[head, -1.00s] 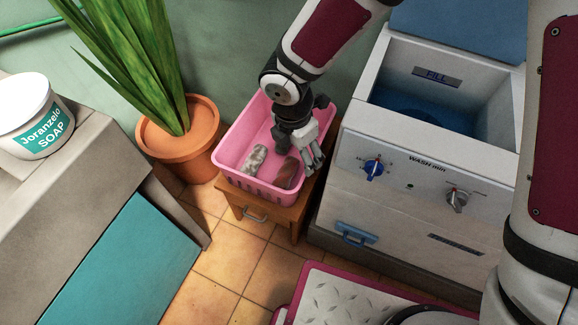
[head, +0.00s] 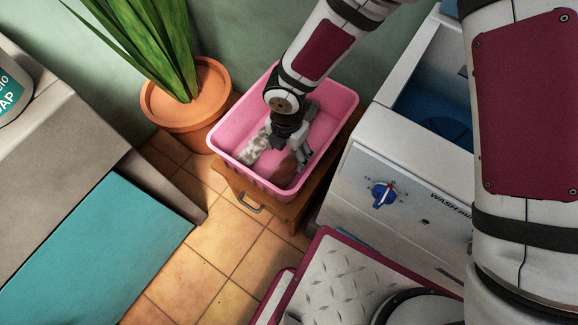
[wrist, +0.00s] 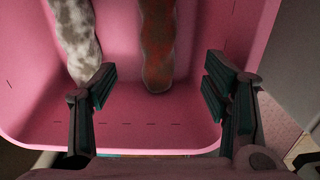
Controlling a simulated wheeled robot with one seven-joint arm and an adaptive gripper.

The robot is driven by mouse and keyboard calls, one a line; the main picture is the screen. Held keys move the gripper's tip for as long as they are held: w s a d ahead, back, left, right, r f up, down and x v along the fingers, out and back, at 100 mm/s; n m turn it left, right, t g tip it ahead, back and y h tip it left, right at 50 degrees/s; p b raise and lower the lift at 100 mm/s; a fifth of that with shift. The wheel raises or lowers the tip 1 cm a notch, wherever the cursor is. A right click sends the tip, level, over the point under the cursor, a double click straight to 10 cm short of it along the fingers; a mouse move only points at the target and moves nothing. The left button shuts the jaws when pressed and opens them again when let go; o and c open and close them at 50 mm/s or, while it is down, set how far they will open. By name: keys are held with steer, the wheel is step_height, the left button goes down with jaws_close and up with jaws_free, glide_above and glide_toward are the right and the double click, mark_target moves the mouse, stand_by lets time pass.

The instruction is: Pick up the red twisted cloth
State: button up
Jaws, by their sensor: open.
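The red twisted cloth (wrist: 158,50) lies in the pink basket (wrist: 130,135), its near end close to the basket's end wall in the wrist view. In the head view the cloth (head: 284,171) is partly hidden by my gripper. My gripper (wrist: 155,85) is open, its two fingers on either side of the cloth's near end with gaps on both sides. In the head view my gripper (head: 290,150) reaches down into the basket. A grey-white mottled twisted cloth (wrist: 76,38) lies to the left, beside the left finger; it also shows in the head view (head: 254,150).
The basket stands on a small wooden stool (head: 250,203). A washing machine (head: 400,185) stands close on the right. A potted plant (head: 185,110) is at the left. Tiled floor (head: 200,265) is open in front.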

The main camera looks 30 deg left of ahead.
mark_target(287, 166)
step_height(287, 166, down, 11)
steer(key=b, duration=0.4)
steer(key=shift+a+r, duration=0.15)
steer(key=shift+r, duration=0.15)
steer(key=c, duration=1.4)
